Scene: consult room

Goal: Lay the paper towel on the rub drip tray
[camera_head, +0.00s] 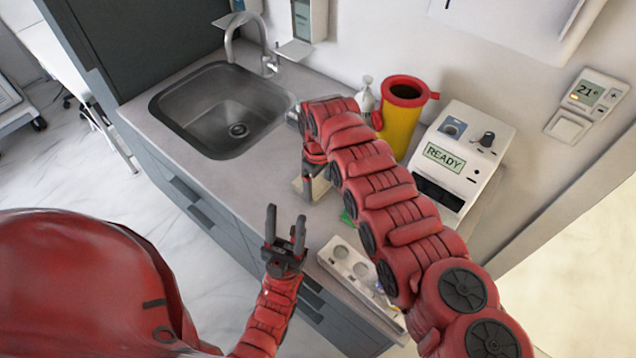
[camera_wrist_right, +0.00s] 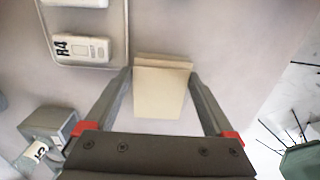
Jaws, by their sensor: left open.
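A cream folded piece, which looks like the paper towel (camera_wrist_right: 161,92), lies between and just beyond the fingertips of my right gripper (camera_wrist_right: 160,76) in the right wrist view. The fingers stand wide apart, and I see no clear contact with it. In the head view my right gripper (camera_head: 312,175) points down over the counter, partly hidden by its arm, with a pale edge of the cream piece below it. My left gripper (camera_head: 286,232) is open and empty in front of the counter edge. A small tray (camera_head: 295,49) under the wall dispenser (camera_head: 310,18) may be the rub drip tray.
A sink (camera_head: 222,108) with a tap is at left. A yellow container with a red rim (camera_head: 402,118) and a white device reading READY (camera_head: 455,158) stand at the back right. A white holder with round wells (camera_head: 350,265) is near the front edge. Clear counter lies beside the sink.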

